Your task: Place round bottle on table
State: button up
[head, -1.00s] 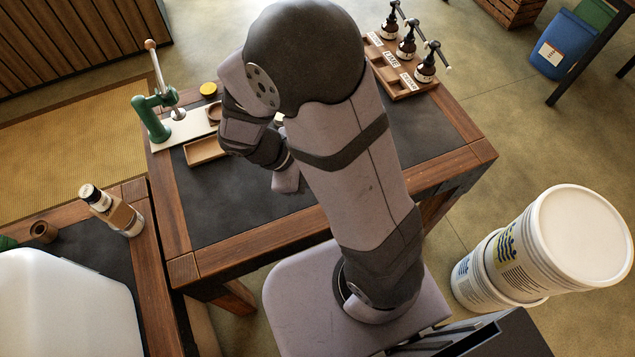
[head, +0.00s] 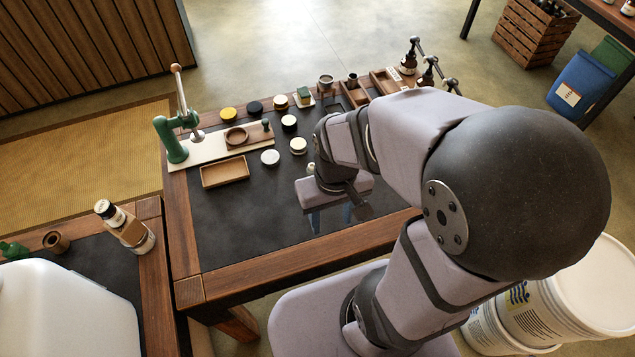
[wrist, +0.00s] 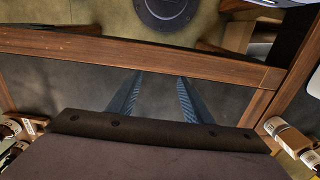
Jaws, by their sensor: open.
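My gripper (head: 336,212) is low over the dark top of the middle table (head: 240,215). It also shows in the wrist view (wrist: 157,98), its two fingers apart with only bare dark tabletop between them. A bottle with a dark cap and a brown and white body (head: 126,228) is on the left table, far from my gripper. I cannot tell whether it is the round bottle. A small pale thing (head: 310,169) shows just behind my gripper, mostly hidden. Several pump bottles (head: 426,75) are in the wooden rack at the back right, partly hidden by my arm.
A green press (head: 172,140) and a shallow wooden tray (head: 225,172) stand at the back left of the middle table. Several round lids and jars, such as a white lid (head: 270,157), lie behind my gripper. The tabletop's front left is clear.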

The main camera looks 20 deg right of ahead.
aim_at(312, 169)
jog(key=shift+f, duration=0.1)
